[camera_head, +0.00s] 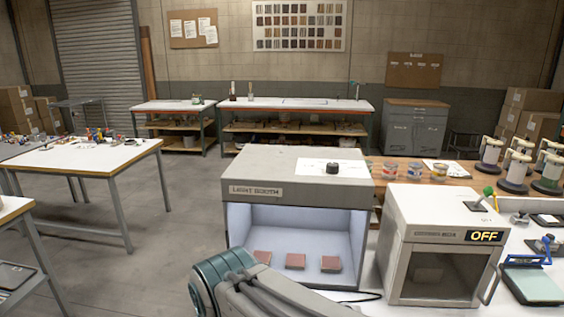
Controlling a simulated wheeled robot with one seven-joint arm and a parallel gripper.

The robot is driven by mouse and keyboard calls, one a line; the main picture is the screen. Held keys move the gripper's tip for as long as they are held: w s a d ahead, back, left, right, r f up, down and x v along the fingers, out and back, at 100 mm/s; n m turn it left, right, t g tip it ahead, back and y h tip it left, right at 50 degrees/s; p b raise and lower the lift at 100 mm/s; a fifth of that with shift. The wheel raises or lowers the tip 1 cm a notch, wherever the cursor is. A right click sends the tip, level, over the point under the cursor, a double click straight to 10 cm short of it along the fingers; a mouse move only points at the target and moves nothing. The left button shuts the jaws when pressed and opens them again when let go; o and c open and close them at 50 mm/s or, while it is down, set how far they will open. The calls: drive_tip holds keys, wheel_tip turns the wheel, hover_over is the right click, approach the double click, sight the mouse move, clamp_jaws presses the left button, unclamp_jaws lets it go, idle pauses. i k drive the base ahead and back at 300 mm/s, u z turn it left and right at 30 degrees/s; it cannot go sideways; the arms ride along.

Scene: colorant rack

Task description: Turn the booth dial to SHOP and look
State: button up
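The light booth (290,192) stands in the middle, a grey box with its front open and a LIGHT BOOTH label (256,191). A small black dial (333,168) sits on a white plate on its top; the plate's markings are too small to read, so I cannot tell its setting. The booth inside (290,222) is lit a pale, bluish white. Three reddish-brown samples (296,261) lie in a row on its floor. My arm crosses in front of the booth's lower left. My gripper is not in view.
Right of the booth stands a white box with an OFF display (486,236) and a green-knobbed lever (487,191). Several open cans (415,171) and colorant canisters (518,165) stand behind it. A white table (80,156) is at left. Floor between is clear.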

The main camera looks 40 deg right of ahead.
sight(333, 168)
drive_tip(key=u, duration=0.35)
drive_tip(key=i, duration=0.75)
drive_tip(key=z, duration=1.05)
